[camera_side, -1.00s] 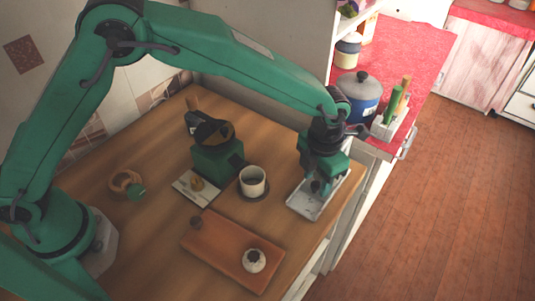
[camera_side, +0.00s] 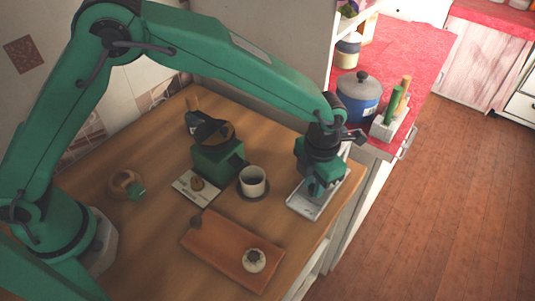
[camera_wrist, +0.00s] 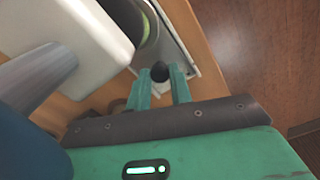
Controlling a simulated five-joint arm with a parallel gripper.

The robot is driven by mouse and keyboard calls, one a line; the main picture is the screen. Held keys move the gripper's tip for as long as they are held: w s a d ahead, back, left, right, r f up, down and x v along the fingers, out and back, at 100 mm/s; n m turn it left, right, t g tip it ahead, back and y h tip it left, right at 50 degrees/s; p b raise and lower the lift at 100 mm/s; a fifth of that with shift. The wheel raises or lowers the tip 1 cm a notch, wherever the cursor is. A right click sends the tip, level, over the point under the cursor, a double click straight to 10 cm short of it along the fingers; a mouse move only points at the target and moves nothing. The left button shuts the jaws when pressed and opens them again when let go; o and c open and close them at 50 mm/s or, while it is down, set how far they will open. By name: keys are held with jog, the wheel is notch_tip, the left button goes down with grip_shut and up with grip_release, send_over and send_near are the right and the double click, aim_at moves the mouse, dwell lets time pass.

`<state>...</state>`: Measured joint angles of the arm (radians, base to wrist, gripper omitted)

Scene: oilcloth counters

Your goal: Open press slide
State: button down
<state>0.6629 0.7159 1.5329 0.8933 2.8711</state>
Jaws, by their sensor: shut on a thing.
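The press stands at the right edge of the wooden table. In the side view its pale base plate (camera_side: 299,205) shows, and the rest is largely hidden behind my gripper (camera_side: 316,190). In the wrist view the press shows a thick pale block (camera_wrist: 60,35), a round green part at the top and a pale base edge (camera_wrist: 183,45). A small black knob (camera_wrist: 160,71) sits between the two green fingers of my gripper (camera_wrist: 160,85). The fingers are shut on this knob. I cannot tell from these views how far the slide stands open.
A white cup (camera_side: 252,182) on a dark coaster stands left of the press. A brown board (camera_side: 220,246) with a round white jar (camera_side: 254,260) lies in front. A red counter (camera_side: 410,65) adjoins behind.

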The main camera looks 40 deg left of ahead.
jog(key=s, duration=0.7)
jog(key=shift+s, duration=0.1)
jog(key=c, duration=1.3)
grip_release()
jog(key=shift+o, duration=0.2)
jog(key=shift+r, duration=0.15)
notch_tip(320, 180, up, 8)
jog(key=shift+f, duration=0.2)
